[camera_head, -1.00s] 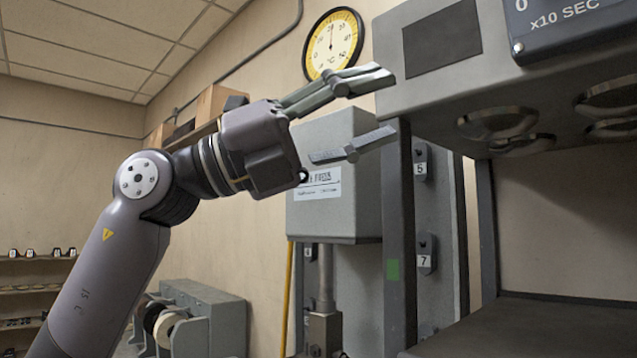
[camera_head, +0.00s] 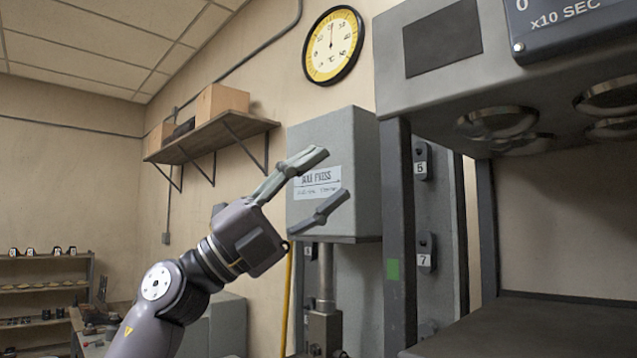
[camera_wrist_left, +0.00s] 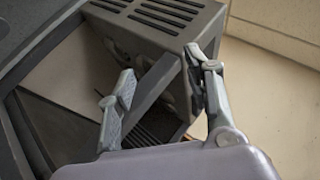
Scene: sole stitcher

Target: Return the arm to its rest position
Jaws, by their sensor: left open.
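My left gripper (camera_head: 326,182) is open and empty in the head view. It is raised in front of the grey press box with a white label (camera_head: 318,183), and its fingers point up and to the right. In the left wrist view the two fingers (camera_wrist_left: 162,88) are spread apart with nothing between them. My left arm (camera_head: 160,305) comes in from the lower left. My right gripper is in neither view.
A large grey machine (camera_head: 440,90) with a dark frame stands at the right. A wall shelf (camera_head: 215,138) with boxes hangs behind the arm. A yellow dial (camera_head: 333,45) is on the wall. A low rack (camera_head: 45,288) stands far left. A slotted grey housing (camera_wrist_left: 160,15) shows beyond the fingers.

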